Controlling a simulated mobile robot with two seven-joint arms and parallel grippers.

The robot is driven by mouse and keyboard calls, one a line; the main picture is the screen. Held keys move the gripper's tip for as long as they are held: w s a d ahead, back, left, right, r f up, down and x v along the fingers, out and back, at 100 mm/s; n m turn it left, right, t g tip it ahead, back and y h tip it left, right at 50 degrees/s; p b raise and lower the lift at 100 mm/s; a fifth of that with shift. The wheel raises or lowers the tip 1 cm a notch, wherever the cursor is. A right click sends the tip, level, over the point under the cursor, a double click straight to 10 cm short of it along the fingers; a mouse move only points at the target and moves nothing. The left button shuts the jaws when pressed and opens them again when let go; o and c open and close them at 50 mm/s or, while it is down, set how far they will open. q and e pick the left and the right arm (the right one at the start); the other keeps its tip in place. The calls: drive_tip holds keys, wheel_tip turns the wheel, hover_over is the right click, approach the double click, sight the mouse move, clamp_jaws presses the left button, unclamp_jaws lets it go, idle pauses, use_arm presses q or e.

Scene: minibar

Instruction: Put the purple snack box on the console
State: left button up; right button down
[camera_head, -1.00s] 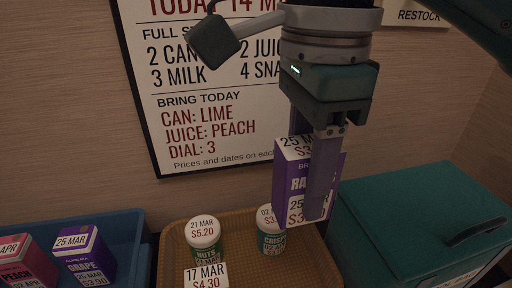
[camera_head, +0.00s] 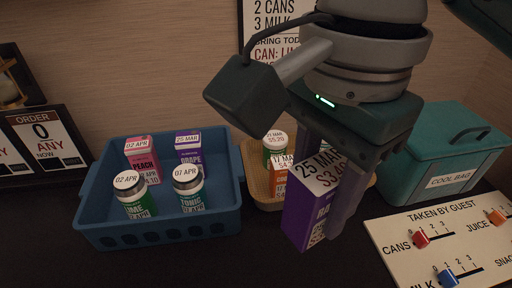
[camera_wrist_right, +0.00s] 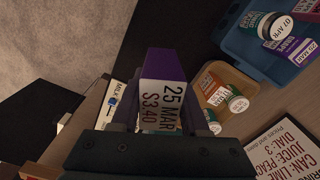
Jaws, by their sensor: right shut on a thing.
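The purple snack box (camera_head: 304,211) is upright and slightly tilted between the fingers of my right gripper (camera_head: 322,200), which is shut on it. It hangs in front of the tan basket, over the dark counter (camera_head: 230,262). Its top label reads 25 MAR and $3.40. In the right wrist view the purple box (camera_wrist_right: 166,64) sits between the fingers, with the same label facing the camera. I cannot tell which surface is the console; the dark counter shows in front of the bins. My left gripper is not in view.
A blue bin (camera_head: 100,222) holds a pink peach box, a purple grape box and two cans. The tan basket (camera_head: 262,190) behind my gripper holds snacks. A teal cool bag (camera_head: 450,150) and a cream dial board (camera_head: 400,225) are at the right. The front counter is clear.

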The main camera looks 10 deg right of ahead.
wheel_tip(320, 180, down, 14)
drive_tip(key=b, duration=0.3)
drive_tip(key=shift+b, duration=0.4)
wheel_tip(320, 180, down, 4)
drive_tip(key=shift+r+b, duration=0.15)
drive_tip(key=shift+b, duration=0.6)
drive_tip(key=shift+f, duration=0.35)
drive_tip(key=shift+c, duration=2)
unclamp_jaws()
drive_tip(key=shift+f, duration=0.1)
